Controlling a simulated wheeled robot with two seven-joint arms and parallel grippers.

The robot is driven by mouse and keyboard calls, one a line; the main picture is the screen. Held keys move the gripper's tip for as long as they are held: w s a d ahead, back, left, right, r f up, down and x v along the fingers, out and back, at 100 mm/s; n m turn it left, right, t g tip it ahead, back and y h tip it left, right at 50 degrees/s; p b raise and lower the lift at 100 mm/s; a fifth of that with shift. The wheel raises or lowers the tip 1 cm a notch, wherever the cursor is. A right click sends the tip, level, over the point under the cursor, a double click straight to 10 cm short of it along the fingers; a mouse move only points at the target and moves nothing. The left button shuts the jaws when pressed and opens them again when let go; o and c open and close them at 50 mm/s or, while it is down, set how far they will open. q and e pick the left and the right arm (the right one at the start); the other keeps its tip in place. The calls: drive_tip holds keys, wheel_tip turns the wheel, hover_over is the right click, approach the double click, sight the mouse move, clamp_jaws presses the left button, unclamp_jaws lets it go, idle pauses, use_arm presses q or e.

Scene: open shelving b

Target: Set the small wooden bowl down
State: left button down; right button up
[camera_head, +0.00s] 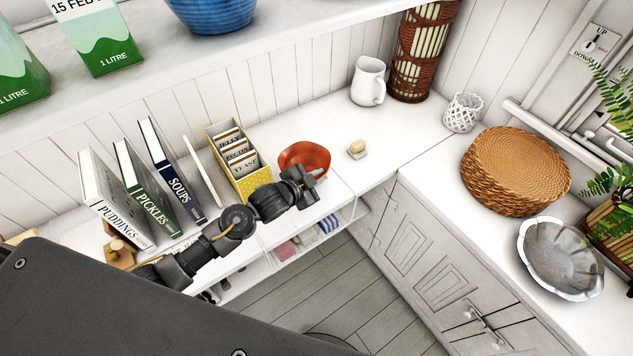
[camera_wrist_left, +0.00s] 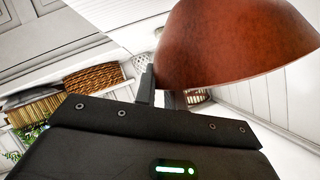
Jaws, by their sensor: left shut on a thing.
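The small wooden bowl (camera_head: 303,156) is reddish brown and sits in my left gripper (camera_head: 314,174), over the white counter near its front edge. In the head view its open side faces up, with some tilt. In the left wrist view the bowl (camera_wrist_left: 235,45) fills the upper right, and the fingers (camera_wrist_left: 160,88) of my left gripper are at its lower left side. The gripper is shut on the bowl's wall. I cannot tell whether the bowl's underside touches the counter (camera_head: 328,128). My right gripper is not in view.
A yellow box of cards (camera_head: 247,185) stands just left of the bowl, with several upright books (camera_head: 172,172) further left. A white jug (camera_head: 368,85) and wicker cylinder (camera_head: 421,55) stand behind. Counter between them is clear.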

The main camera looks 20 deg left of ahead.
use_arm(q)
drive_tip(key=shift+w+a+f, duration=0.1)
drive_tip(key=shift+f, duration=0.8)
drive_tip(key=shift+w+a+f, duration=0.1)
drive_tip(key=shift+f, duration=0.75)
drive_tip(key=c, duration=1.9)
unclamp_jaws()
drive_tip(key=shift+f, duration=0.15)
drive_tip(key=shift+c, duration=0.2)
drive_tip(key=o, duration=0.5)
drive_tip(key=shift+c, duration=0.2)
drive_tip(key=shift+s+r, duration=0.15)
drive_tip(key=shift+r, duration=0.05)
drive_tip(key=b+v, duration=0.1)
drive_tip(key=v, duration=1.1)
